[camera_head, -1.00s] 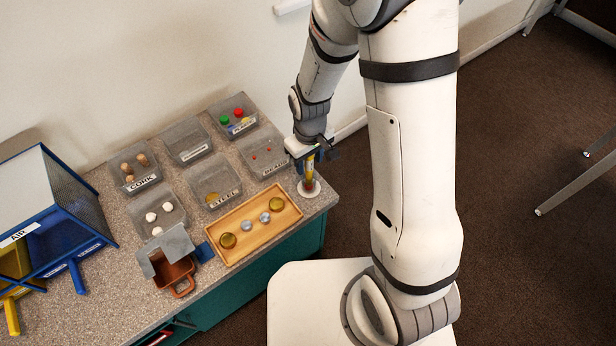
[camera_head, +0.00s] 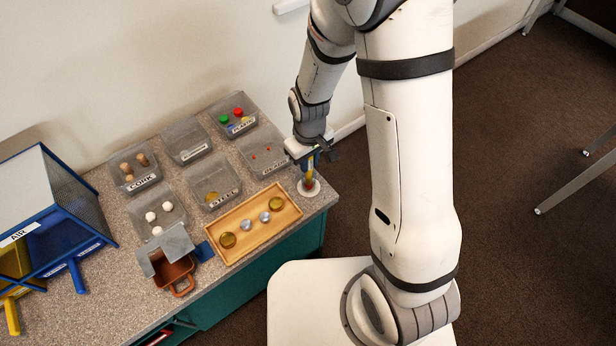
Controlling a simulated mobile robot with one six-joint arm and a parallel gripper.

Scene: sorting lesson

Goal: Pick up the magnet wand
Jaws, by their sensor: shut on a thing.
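The magnet wand (camera_head: 309,179) stands upright on a round white base (camera_head: 308,189) at the right corner of the counter. Its lower part shows yellow and red. My gripper (camera_head: 311,157) points down and is shut on the wand's upper part, which is partly hidden by the jaws. The wand's foot still appears to be at the white base; I cannot tell whether there is a gap.
A wooden tray (camera_head: 214,241) with discs and balls lies left of the wand. Several grey bins, including the steel bin (camera_head: 229,202), stand behind.

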